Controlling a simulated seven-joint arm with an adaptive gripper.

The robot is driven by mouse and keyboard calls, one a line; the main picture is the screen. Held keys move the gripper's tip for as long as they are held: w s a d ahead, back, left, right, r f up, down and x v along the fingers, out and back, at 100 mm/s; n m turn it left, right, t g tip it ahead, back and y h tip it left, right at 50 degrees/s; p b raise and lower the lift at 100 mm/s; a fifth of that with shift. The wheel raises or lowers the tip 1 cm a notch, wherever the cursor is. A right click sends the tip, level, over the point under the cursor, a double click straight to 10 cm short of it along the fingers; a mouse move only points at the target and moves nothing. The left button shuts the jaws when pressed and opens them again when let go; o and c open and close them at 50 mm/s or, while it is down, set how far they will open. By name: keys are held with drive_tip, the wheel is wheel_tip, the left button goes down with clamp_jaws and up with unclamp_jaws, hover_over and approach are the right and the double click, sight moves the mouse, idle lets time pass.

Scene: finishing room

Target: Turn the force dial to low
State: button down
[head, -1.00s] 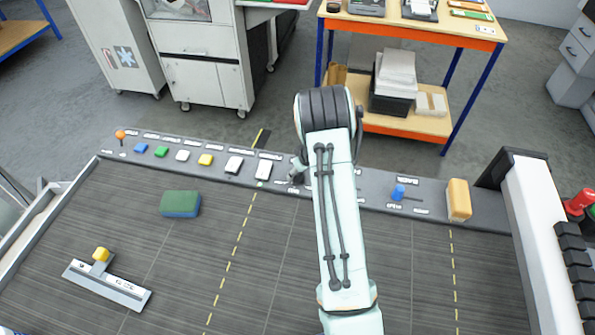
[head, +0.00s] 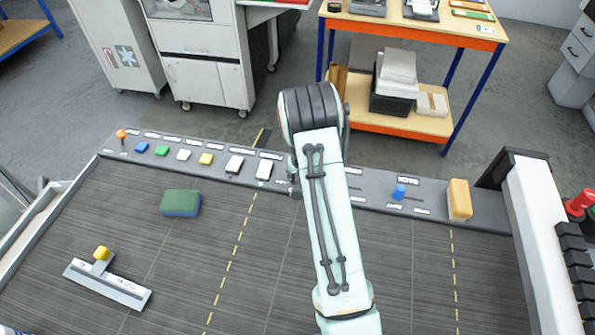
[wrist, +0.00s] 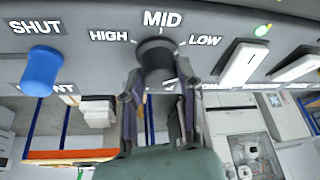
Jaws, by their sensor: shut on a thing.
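The force dial (wrist: 157,52) is a dark round knob on the grey control strip in the wrist view. HIGH is printed to its left, MID above it and LOW to its right. My gripper (wrist: 160,80) has a finger on either side of the knob and is shut on it. I cannot make out a pointer on the knob, so its setting is unclear. In the head view my arm covers the dial and most of the gripper.
A blue lever (wrist: 42,70) marked SHUT is left of the dial in the wrist view; a white rocker switch (wrist: 243,63) is to the right. In the head view, a yellow block (head: 459,199) stands on the strip, and a green sponge (head: 181,203) lies on the dark tabletop.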

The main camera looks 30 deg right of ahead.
drive_tip(key=c, duration=0.7)
unclamp_jaws()
drive_tip(key=shift+c, duration=0.2)
drive_tip(key=v, duration=1.2)
drive_tip(key=shift+a, duration=0.1)
